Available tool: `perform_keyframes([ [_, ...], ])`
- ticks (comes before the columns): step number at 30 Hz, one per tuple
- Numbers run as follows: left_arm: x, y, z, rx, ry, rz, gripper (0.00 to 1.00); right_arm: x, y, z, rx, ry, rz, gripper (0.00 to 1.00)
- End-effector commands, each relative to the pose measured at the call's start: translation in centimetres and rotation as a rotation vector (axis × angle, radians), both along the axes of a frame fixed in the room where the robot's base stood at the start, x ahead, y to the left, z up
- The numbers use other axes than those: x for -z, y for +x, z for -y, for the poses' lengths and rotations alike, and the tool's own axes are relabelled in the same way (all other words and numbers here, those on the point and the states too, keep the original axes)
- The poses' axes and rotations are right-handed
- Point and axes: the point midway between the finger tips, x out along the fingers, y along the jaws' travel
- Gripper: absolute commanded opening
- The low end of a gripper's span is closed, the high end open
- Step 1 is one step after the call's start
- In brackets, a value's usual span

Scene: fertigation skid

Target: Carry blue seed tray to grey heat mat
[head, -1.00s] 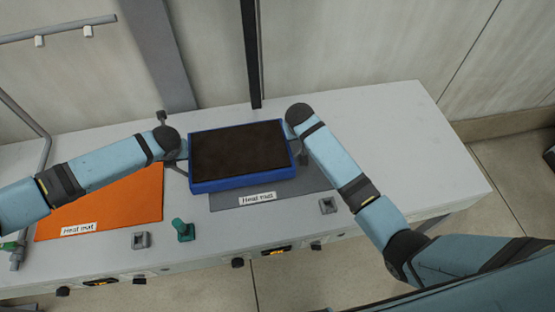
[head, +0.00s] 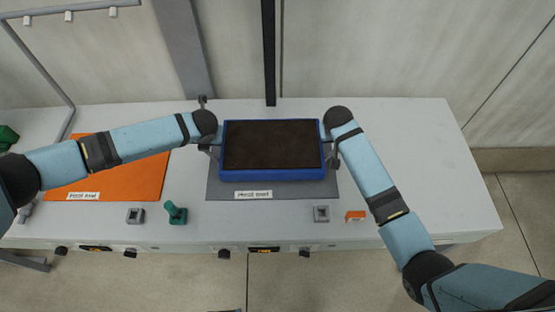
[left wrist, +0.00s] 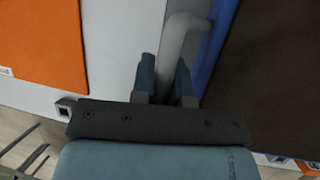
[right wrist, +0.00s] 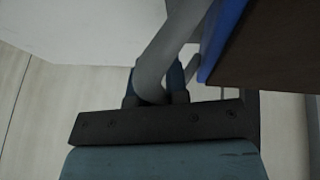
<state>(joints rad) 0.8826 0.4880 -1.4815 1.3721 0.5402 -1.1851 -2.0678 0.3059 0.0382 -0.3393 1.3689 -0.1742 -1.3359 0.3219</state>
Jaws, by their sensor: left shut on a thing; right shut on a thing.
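The blue seed tray (head: 272,175), filled with dark soil, is over the grey heat mat (head: 285,190) in the head view. The mat's front strip and side edges show around it. I cannot tell whether the tray touches the mat. My left gripper (head: 212,148) is at the tray's left side, shut on its grey handle, which shows in the left wrist view (left wrist: 178,50). My right gripper (head: 331,150) is at the right side, shut on the other grey handle, seen in the right wrist view (right wrist: 168,45). The tray looks about level.
An orange heat mat (head: 125,183) lies to the left, partly under my left arm. A green knob (head: 175,213), small grey square fittings (head: 321,213) and an orange block (head: 355,216) sit along the front edge.

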Motion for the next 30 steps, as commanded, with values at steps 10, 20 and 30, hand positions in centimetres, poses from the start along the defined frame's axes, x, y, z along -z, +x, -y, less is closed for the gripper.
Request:
perform_keyframes([
  [10,-0.1,0.1,-0.2,-0.003,0.002,0.002,0.0,-0.1,0.1,0.1,0.001,-0.001,0.002,0.0],
  [20,0.7,0.1,-0.2,-0.003,0.002,0.002,0.0,0.7,0.1,0.1,0.001,-0.001,0.002,0.0],
  [30,2.7,0.1,-0.2,-0.003,0.002,0.002,0.0,2.7,0.1,0.1,0.001,-0.001,0.002,0.0],
])
